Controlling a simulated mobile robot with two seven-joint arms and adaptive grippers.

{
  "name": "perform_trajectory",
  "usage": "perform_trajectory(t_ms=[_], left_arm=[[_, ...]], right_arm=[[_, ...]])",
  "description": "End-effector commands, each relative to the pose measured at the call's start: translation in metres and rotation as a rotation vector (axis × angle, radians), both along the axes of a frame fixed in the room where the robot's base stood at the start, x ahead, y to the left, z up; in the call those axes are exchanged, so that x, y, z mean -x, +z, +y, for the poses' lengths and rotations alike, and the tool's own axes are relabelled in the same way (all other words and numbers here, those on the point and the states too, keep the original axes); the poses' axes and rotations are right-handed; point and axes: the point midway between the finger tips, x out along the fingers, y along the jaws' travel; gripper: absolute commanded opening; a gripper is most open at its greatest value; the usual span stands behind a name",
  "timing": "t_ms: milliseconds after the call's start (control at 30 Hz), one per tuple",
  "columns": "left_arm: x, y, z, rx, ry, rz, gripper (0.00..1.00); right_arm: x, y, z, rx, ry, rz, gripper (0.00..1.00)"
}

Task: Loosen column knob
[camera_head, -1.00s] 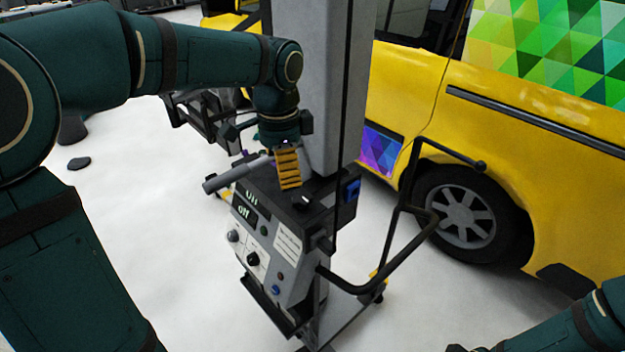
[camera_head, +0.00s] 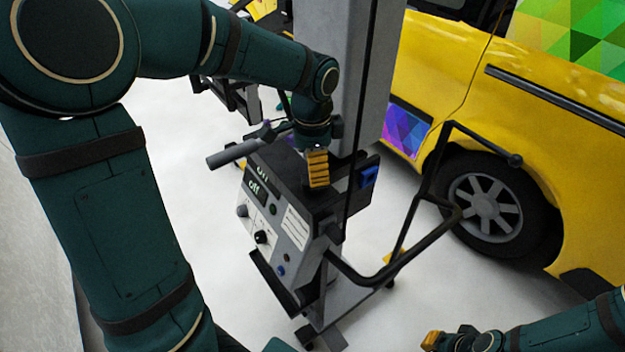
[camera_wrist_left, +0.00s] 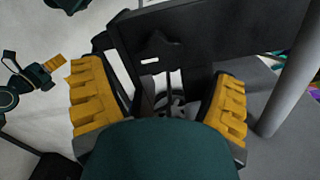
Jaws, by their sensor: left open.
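The grey column (camera_head: 335,75) rises from a wheeled cart with a control console (camera_head: 275,225). A dark star-shaped form (camera_wrist_left: 158,47), possibly the column knob, shows above the gap on a black panel. I cannot make out the knob in the head view. My right gripper (camera_head: 460,341) is low at the right, far from the column; its opening is unclear.
A grey handle bar (camera_head: 235,153) sticks out left of the console. A black tubular frame (camera_head: 425,215) juts out to the right. A yellow van (camera_head: 570,150) stands behind on the right.

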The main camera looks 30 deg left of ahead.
Motion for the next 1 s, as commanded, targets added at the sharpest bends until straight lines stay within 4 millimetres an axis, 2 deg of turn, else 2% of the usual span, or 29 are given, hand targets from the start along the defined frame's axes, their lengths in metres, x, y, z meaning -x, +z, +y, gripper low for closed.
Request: perform_trajectory(t_ms=[100, 233, 400, 667, 867, 900, 1000], left_arm=[[0.0, -0.021, 0.0, 0.0, 0.0, 0.003, 0.86], [0.0, -0.034, 0.0, -0.001, -0.001, 0.001, 0.86], [0.0, -0.041, 0.0, 0.0, -0.001, 0.0, 0.86], [0.0, -0.042, 0.0, -0.001, 0.0, -0.001, 0.86], [0.0, -0.041, 0.0, -0.001, 0.0, -0.001, 0.19], [0.0, -0.041, 0.0, -0.001, 0.0, -0.001, 0.16], [0.0, -0.041, 0.0, 0.0, 0.0, 0.0, 0.16]], right_arm=[[0.001, -0.004, 0.0, 0.0, 0.002, 0.002, 0.0], [0.002, -0.006, 0.0, -0.001, 0.004, 0.004, 0.0], [0.002, -0.007, 0.0, -0.002, 0.004, 0.006, 0.0], [0.002, -0.007, 0.0, -0.002, 0.004, 0.006, 0.0], [0.002, -0.007, 0.0, -0.001, 0.004, 0.005, 0.0], [0.002, -0.007, 0.0, -0.001, 0.004, 0.005, 0.0], [0.002, -0.007, 0.0, -0.001, 0.004, 0.005, 0.0]])
